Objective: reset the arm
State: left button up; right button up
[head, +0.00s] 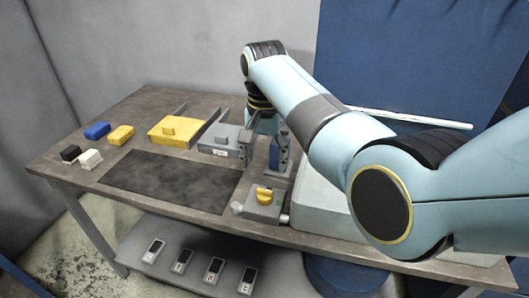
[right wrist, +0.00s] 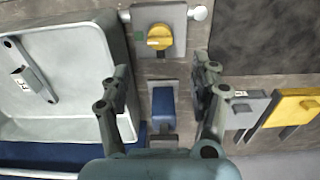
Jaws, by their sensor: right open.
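My right arm comes in from the right across the head view and hangs over the table. Its gripper (head: 265,146) points down near the table's back right part. In the right wrist view the two fingers of the right gripper (right wrist: 160,88) are spread wide apart with nothing held between them. A blue block on a small grey base (right wrist: 162,108) shows in the gap between the fingers, below them. My left gripper is not in view.
A grey tray (right wrist: 75,38) holds a metal bracket (right wrist: 32,78). A yellow knob (head: 264,195) sits on a grey plate. A yellow block (head: 172,131) and a grey block (head: 217,140) stand at the back. Small blocks lie left; the dark mat (head: 170,182) is bare.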

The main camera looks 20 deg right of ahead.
jog(key=shift+r, duration=0.8)
